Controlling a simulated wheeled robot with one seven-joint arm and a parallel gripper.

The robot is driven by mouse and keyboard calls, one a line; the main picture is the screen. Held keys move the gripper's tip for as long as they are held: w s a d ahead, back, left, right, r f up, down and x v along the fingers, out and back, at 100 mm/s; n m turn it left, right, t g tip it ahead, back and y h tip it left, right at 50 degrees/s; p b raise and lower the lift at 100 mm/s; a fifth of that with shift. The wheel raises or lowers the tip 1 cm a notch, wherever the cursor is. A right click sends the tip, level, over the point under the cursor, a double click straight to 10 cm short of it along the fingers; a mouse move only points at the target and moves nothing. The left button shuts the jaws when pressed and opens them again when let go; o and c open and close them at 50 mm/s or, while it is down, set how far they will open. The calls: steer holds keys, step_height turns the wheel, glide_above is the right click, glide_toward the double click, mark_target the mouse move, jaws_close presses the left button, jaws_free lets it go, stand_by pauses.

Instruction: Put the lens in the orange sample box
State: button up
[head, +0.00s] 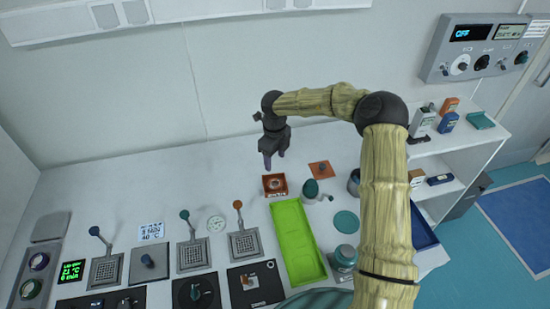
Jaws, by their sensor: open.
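The orange sample box (265,190) is a small, open-topped square box on the white table, just behind the green tray. A small pale round thing (274,184) shows inside it; it may be the lens, but it is too small to be sure. No other clear lens stands out on the table. My gripper (274,162) points down just above and behind the box. It is open, and I see nothing held between its fingers.
A bright green tray (282,214) lies in front of the box. A dark green-topped device (311,188) and an orange square plate (320,170) are to its right. Several lever instruments, such as one with an orange knob (243,243), stand left. The table's back left is clear.

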stand_by(0.3)
steer(key=w+d+r+n+t+h, duration=0.2)
steer(key=w+d+r+n+t, duration=0.15)
steer(key=r+n+t, duration=0.25)
steer(key=s+r+n+t+y, duration=0.2)
steer(key=s+r+n+t, duration=0.1)
steer(key=r+n, duration=0.4)
steer(key=s+d+f+n+g, duration=0.1)
steer(key=s+d+n+g, duration=0.2)
steer(key=s, duration=1.1)
steer(key=s+d+f+n+g, duration=0.1)
steer(key=s+d+n+g, duration=0.2)
steer(key=s, duration=1.1)
steer(key=d+n, duration=0.3)
steer(key=n, duration=0.3)
steer(key=shift+s+n, duration=0.3)
